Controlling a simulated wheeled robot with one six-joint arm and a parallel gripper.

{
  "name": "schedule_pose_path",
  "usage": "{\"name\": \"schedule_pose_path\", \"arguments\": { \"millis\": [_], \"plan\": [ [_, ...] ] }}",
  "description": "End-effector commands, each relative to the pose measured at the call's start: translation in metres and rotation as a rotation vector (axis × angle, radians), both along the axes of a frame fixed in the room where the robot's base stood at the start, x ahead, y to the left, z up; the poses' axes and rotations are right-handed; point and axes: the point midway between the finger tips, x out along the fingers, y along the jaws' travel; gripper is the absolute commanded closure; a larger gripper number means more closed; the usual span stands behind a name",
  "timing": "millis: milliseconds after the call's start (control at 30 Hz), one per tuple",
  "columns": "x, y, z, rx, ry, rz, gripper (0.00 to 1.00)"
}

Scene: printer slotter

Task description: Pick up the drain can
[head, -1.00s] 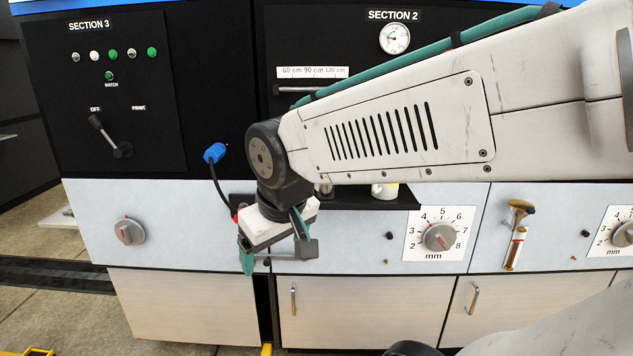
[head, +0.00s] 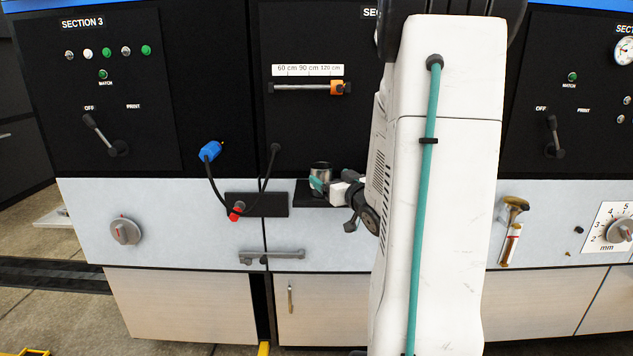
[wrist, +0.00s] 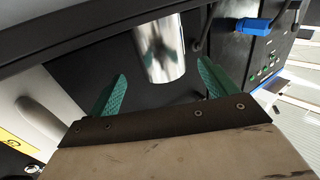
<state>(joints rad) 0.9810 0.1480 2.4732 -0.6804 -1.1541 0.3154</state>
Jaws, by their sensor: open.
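The drain can, a shiny metal cylinder (head: 320,171), stands on a small black shelf (head: 310,198) on the front of the machine. In the wrist view the can (wrist: 164,45) shows between and just beyond my two green fingertips, with a gap on each side. My gripper (head: 318,184) is open and empty at the right front of the can in the head view. In the wrist view my gripper (wrist: 163,69) points at the can. My arm hides the right part of the shelf.
A blue plug (head: 210,151) and a red plug (head: 236,211) hang on black cables left of the can. A dark lever (head: 98,130) and a grey knob (head: 125,230) are farther left.

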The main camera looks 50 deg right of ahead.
Motion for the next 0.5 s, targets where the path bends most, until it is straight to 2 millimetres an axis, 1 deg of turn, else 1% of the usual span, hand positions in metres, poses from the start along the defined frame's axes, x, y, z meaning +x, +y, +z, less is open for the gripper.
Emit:
{"name": "schedule_pose_path", "arguments": {
  "millis": [67,267,433,500],
  "plan": [
    [0.006,-0.002,-0.002,0.006,0.001,-0.001,0.15],
    [0.028,-0.009,0.001,0.004,0.001,0.001,0.15],
    [0.053,-0.016,0.007,0.003,0.000,0.002,0.15],
    [0.061,-0.020,0.006,0.004,0.002,0.001,0.15]
  ]
}}
